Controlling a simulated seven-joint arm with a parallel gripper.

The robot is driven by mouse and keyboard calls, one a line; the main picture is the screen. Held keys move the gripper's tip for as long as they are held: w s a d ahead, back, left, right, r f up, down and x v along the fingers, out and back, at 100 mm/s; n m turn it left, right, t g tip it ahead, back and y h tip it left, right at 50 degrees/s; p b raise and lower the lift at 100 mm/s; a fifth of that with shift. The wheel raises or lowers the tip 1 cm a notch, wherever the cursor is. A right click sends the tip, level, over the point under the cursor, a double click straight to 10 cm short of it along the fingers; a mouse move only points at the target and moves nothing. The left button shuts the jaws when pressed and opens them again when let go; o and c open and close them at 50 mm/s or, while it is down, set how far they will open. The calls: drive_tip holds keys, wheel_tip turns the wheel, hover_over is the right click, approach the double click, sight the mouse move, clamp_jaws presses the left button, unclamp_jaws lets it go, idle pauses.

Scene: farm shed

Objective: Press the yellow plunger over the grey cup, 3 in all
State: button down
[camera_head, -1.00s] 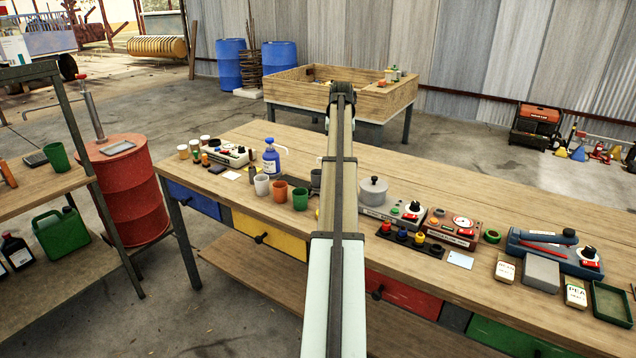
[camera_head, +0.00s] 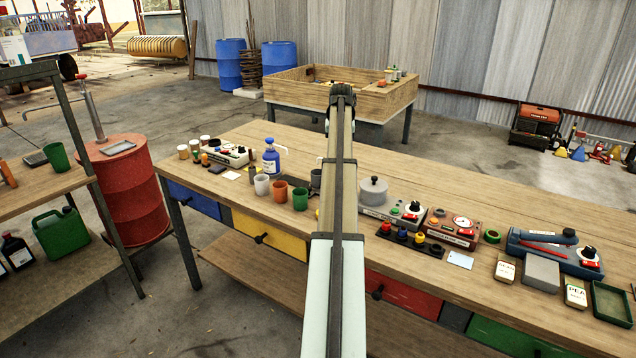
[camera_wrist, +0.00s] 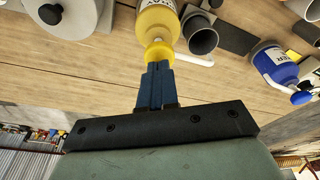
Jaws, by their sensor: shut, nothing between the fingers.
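In the wrist view a yellow pump bottle (camera_wrist: 158,18) has a round yellow plunger head (camera_wrist: 157,52) with a pale spout pointing right. My gripper (camera_wrist: 157,70) is shut and empty, its blue fingertips right at the plunger head; I cannot tell whether they press on it. The grey cup (camera_wrist: 203,40) stands beside the bottle, on the spout's side. In the head view the grey cup (camera_head: 316,178) shows just left of my arm, which hides the yellow bottle and my fingertips. The cup's contents cannot be made out.
A blue pump bottle (camera_head: 271,157) stands behind the white cup (camera_head: 262,184), orange cup (camera_head: 280,191) and green cup (camera_head: 300,199) on the wooden bench. The bench's back right is clear.

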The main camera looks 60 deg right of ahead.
drive_tip(key=shift+x, duration=1)
drive_tip(key=shift+s+a+f, duration=0.15)
drive_tip(key=shift+f, duration=0.3)
drive_tip(key=shift+d+v, duration=0.15)
drive_tip(key=shift+v, duration=0.75)
drive_tip(key=shift+d+v, duration=0.15)
drive_tip(key=shift+v, duration=0.75)
drive_tip(key=shift+w, duration=0.25)
drive_tip(key=d+v, duration=0.1)
drive_tip(key=v, duration=0.5)
drive_tip(key=shift+w, duration=0.3)
